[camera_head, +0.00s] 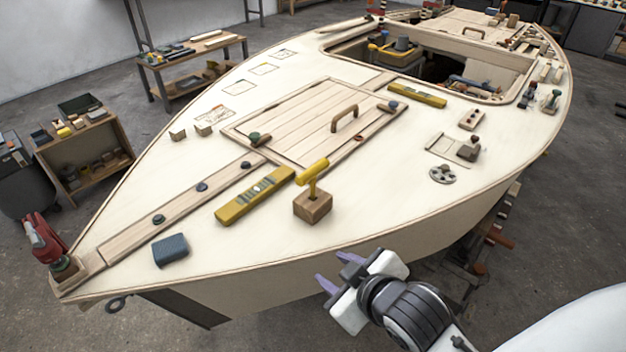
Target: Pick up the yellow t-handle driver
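The yellow t-handle driver (312,173) stands upright in a wooden block (313,206) on the hull's deck, its yellow crossbar handle on top. Its lower end is hidden in the block. My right gripper (338,271) is at the lower middle, in front of the hull's near edge, to the lower right of the driver and apart from it. Its two purple fingers are spread with nothing between them. My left gripper is not in view.
A yellow level (255,195) lies just left of the block. A blue-grey block (170,250) sits farther left. A hatch with a wooden handle (344,117) lies behind the driver. A round metal disc (442,175) lies to the right.

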